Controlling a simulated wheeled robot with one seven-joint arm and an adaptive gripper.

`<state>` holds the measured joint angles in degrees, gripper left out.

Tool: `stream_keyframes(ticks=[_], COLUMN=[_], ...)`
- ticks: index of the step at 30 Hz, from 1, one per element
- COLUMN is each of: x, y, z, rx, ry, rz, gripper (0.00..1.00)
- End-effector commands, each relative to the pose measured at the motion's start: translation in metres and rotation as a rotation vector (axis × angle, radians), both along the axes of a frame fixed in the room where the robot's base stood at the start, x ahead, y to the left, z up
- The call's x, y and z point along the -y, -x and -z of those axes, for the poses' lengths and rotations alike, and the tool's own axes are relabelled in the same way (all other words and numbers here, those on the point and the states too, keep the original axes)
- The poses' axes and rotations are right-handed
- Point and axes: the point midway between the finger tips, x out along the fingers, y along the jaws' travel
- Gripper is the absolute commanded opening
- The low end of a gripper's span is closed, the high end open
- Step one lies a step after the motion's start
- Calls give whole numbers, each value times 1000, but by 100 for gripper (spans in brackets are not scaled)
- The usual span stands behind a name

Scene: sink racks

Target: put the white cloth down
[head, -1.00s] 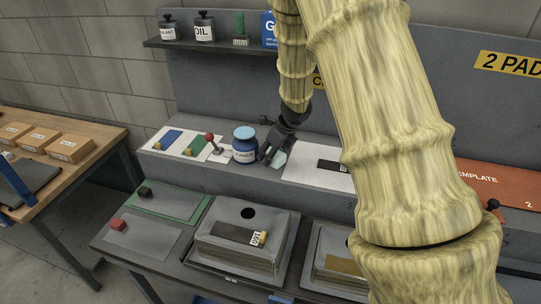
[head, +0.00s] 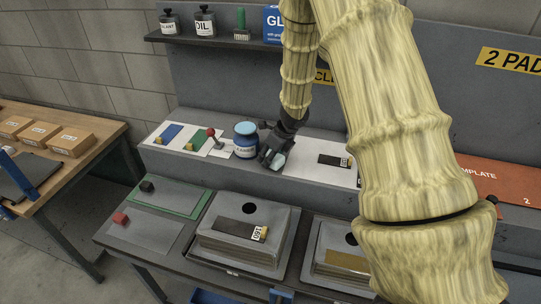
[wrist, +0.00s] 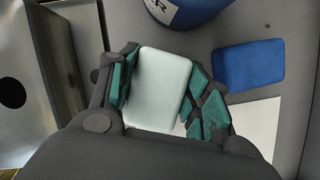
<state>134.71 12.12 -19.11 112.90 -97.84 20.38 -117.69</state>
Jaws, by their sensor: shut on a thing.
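The white cloth (wrist: 158,85) is a pale folded pad with rounded corners. My gripper (wrist: 156,92) is shut on it, with a dark finger with teal pads on each side. In the head view my gripper (head: 272,156) is at the raised ledge (head: 315,148), just right of the blue cleaner jar (head: 246,140). A small pale part of the cloth shows there between the fingers. I cannot tell whether the cloth touches the ledge.
In the wrist view a blue pad (wrist: 249,65) lies right of my gripper, beside a white panel (wrist: 258,122). The jar (wrist: 188,12) stands close by. Grey bins (head: 238,243) stand below the ledge.

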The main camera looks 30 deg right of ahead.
Motion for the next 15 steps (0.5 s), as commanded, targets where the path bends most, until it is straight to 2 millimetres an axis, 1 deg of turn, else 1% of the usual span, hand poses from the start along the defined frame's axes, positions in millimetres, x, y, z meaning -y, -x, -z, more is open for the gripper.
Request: stream_keyframes(ticks=[13, 14, 15], x=[0, 0, 0], y=[0, 0, 0], z=[10, 8, 8], rx=[0, 0, 0], ry=[1, 0, 0], rz=[0, 0, 0], gripper=[18, 54, 61])
